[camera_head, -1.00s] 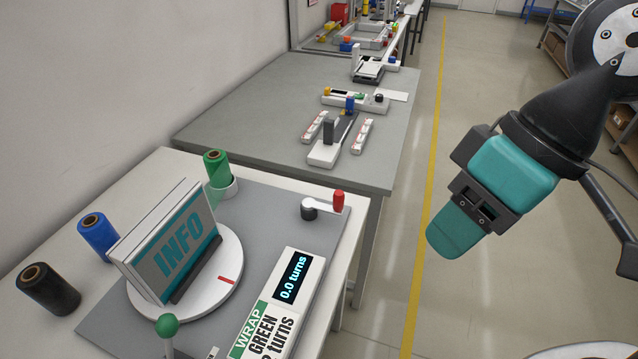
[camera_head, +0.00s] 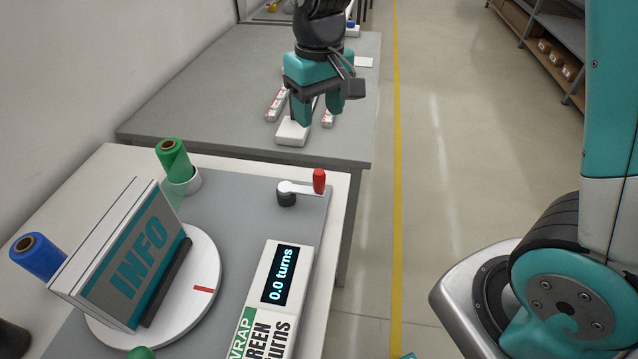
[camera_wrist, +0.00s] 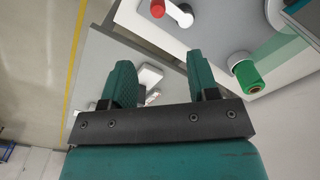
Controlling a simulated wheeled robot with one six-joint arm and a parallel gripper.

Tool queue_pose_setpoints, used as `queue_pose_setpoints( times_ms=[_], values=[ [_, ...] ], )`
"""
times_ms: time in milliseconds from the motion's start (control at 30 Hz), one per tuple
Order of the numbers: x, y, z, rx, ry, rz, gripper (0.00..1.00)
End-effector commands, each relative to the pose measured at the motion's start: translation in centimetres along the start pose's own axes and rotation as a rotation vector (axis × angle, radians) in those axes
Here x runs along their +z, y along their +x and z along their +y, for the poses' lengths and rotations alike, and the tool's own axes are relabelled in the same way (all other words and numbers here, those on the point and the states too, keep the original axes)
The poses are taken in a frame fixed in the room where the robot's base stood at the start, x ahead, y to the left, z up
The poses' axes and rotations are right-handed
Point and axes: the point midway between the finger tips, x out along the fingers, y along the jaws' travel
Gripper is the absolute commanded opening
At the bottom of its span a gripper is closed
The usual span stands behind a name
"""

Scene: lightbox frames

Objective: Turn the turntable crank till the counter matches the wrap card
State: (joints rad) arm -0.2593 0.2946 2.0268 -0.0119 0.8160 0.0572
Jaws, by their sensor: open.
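The crank (camera_head: 296,187) with its upright red handle (camera_head: 319,181) sits at the far right corner of the grey board. The counter (camera_head: 279,275) reads 0.0 turns. Below it, the wrap card (camera_head: 265,335) reads WRAP GREEN and turns; its number is cut off. The white turntable (camera_head: 205,270) carries upright INFO panels (camera_head: 140,262). A green film roll (camera_head: 174,159) stands behind, its sheer film reaching toward the panels. My gripper (camera_head: 319,108) is open and empty, above and beyond the crank. In the wrist view, the red handle (camera_wrist: 157,9) lies past the fingers.
A blue roll (camera_head: 38,255) stands left of the panels, and a dark roll is partly cut off at the left edge. A green knob (camera_head: 141,353) shows at the bottom. A second grey table (camera_head: 200,105) with white devices lies behind. Open floor is at right.

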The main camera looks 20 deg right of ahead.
Motion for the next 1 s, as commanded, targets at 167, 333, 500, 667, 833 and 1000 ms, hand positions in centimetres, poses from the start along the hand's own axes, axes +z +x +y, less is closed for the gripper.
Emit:
queue_pose_setpoints(
  times_ms=[167, 333, 500, 667, 833, 1000],
  values=[
    [-0.4, 1.8, 0.4, 0.01, 0.015, -0.008, 0.54],
    [-0.3, 5.2, 0.5, 0.01, 0.015, -0.012, 0.54],
    [-0.2, 9.2, 0.6, 0.009, 0.015, -0.012, 0.54],
    [-0.2, 12.7, 0.6, 0.009, 0.015, -0.011, 0.54],
    [-0.2, 15.7, 0.6, 0.009, 0.015, -0.008, 0.54],
    [-0.3, 17.3, 0.6, 0.008, 0.014, -0.005, 0.54]
  ],
)
